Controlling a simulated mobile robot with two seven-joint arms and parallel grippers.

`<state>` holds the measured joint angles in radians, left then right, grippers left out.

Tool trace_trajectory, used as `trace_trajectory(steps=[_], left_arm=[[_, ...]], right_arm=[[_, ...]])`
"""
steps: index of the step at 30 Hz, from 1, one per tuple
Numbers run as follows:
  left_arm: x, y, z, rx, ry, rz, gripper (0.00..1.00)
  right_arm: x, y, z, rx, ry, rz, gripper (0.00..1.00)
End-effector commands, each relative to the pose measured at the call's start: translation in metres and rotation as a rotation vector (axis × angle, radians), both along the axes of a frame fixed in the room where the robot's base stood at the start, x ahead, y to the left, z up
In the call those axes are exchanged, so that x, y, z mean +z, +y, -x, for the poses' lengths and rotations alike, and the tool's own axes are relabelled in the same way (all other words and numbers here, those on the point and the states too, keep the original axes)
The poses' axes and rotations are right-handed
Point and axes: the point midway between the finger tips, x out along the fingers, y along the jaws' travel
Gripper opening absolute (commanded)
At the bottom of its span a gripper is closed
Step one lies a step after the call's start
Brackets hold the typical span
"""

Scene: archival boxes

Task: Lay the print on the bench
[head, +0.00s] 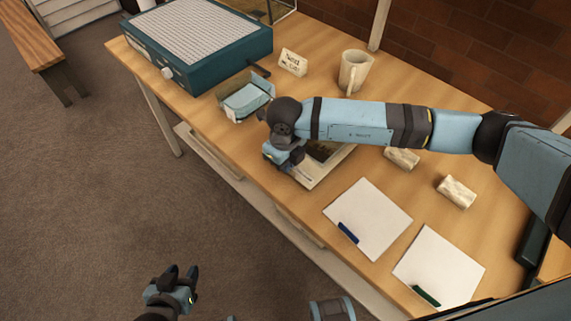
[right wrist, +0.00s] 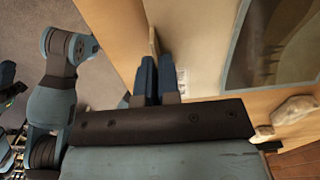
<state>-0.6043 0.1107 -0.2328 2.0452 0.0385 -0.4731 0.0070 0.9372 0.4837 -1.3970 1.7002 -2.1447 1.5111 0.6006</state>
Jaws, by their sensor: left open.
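The print (head: 310,179), a dark picture in a pale mat, is over the middle of the bench (head: 225,140), partly hidden by my right arm. I cannot tell whether it lies flat or is held slightly above the wood. In the right wrist view its dark picture (right wrist: 278,45) is at upper right. My right gripper (head: 291,168) is at the print's left edge. In the right wrist view its fingers (right wrist: 157,62) are close together on the mat's margin. My left gripper (head: 178,280) is open and empty, in front of the bench over the floor.
An open box (head: 245,98), a teal device with a ribbed top (head: 200,35), a small sign (head: 293,62) and a mug (head: 354,70) stand behind. Two pale blocks (head: 402,158) (head: 456,191) are at right. Two white sheets (head: 367,215) (head: 440,262) with dark bars lie nearer the front.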

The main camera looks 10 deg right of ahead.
Motion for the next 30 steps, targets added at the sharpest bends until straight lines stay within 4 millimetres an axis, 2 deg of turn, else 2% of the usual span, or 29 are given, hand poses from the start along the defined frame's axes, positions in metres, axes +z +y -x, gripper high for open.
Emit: trace_trajectory(steps=[3,14,15,17,18,26,30], left_arm=[[0.0,0.0,0.0,-0.001,0.001,-0.001,0.43],[-0.006,0.004,0.001,-0.01,0.002,-0.013,0.43],[-0.004,0.004,0.001,-0.011,0.003,-0.014,0.43],[-0.004,0.005,0.001,-0.012,0.002,-0.015,0.43],[-0.004,0.005,0.001,-0.011,0.003,-0.014,0.43],[-0.002,0.003,0.001,-0.008,0.001,-0.01,0.43],[0.0,0.001,0.001,-0.004,0.0,-0.004,0.43]], right_arm=[[-0.014,0.0,0.001,0.001,0.001,0.001,0.0],[-0.019,0.0,0.0,0.001,0.0,0.0,0.0],[-0.017,0.0,0.0,0.001,0.0,0.0,0.13],[-0.017,0.0,0.0,0.001,0.0,0.0,0.26],[-0.017,0.0,0.0,0.001,0.0,0.0,0.29],[-0.015,0.0,0.0,0.001,0.0,0.0,0.29],[-0.004,0.0,0.0,0.001,-0.001,-0.002,0.29]])
